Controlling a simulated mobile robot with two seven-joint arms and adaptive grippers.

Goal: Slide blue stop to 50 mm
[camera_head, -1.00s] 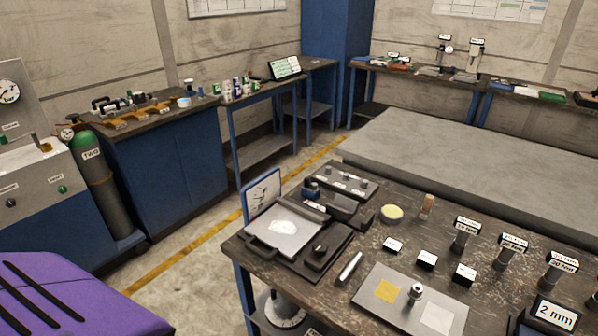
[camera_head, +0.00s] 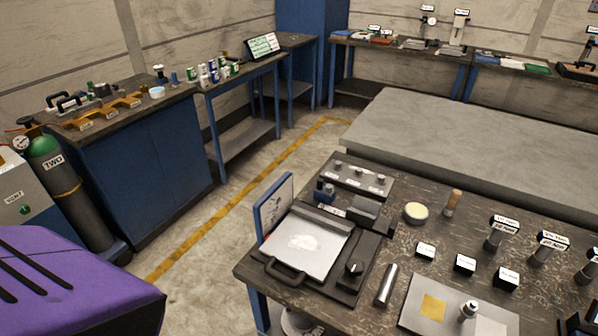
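A small blue block (camera_head: 325,192), possibly the blue stop, sits at the back left of the dark workbench (camera_head: 390,262). It is beside a grey panel with several knobs (camera_head: 362,178) and behind a plate device with a handle (camera_head: 308,246). No millimetre scale that I can read shows near it, so its position cannot be told. Neither of my grippers is in view.
On the bench are a round yellowish dish (camera_head: 416,213), a metal cylinder (camera_head: 387,285), a grey plate with a yellow square (camera_head: 415,302) and several labelled weights. A grey table (camera_head: 470,140) stands behind it. Floor is open to the left of the bench.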

